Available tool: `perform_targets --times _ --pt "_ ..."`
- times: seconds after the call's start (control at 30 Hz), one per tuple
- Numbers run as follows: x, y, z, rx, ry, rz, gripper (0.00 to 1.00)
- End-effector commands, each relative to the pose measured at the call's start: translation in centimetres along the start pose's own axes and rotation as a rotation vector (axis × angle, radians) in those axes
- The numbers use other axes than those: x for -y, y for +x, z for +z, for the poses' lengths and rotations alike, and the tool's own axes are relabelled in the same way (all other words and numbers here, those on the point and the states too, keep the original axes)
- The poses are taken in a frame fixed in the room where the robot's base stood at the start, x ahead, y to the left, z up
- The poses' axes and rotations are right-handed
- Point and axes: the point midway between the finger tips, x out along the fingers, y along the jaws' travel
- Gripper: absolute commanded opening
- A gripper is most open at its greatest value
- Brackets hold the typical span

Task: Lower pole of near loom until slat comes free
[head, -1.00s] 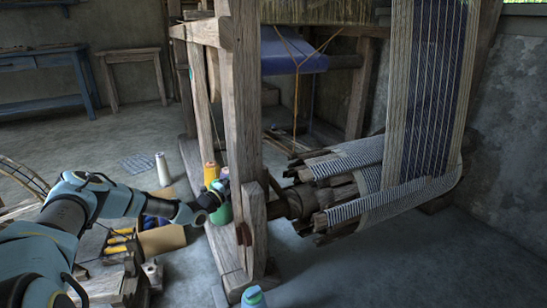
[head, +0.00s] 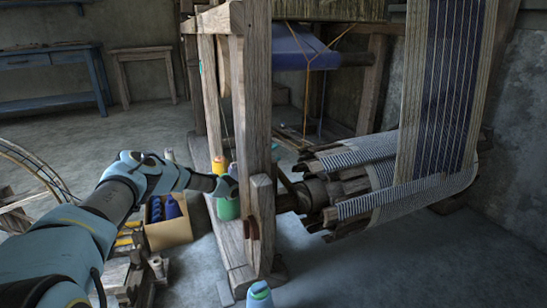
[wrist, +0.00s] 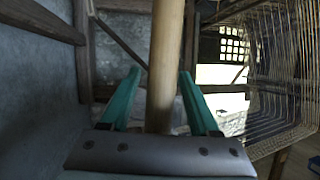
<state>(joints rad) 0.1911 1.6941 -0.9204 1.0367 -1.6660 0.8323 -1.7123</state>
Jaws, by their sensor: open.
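In the wrist view a pale round wooden pole (wrist: 166,60) runs upright between the two green fingers of my gripper (wrist: 159,76). The fingers are open, one on each side of the pole, with visible gaps. In the head view my arm reaches to the near loom's thick upright post (head: 257,120). The loom's slatted roller (head: 335,190) carries striped cloth to the right of the post. I cannot pick out the pole in the head view, nor tell which piece is the slat.
A cardboard box (head: 168,233) with blue cones sits below my arm. Warp threads (wrist: 280,70) hang at right in the wrist view. Floor at front right is clear.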

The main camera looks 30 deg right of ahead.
Motion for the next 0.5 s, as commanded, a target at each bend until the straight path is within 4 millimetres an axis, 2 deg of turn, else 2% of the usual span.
perform_targets --times 0.1,0.5 --pt "0.02 -0.02 0.02 0.0 0.0 0.0 0.61" --pt "0.01 -0.05 0.02 0.0 0.0 0.0 0.16"
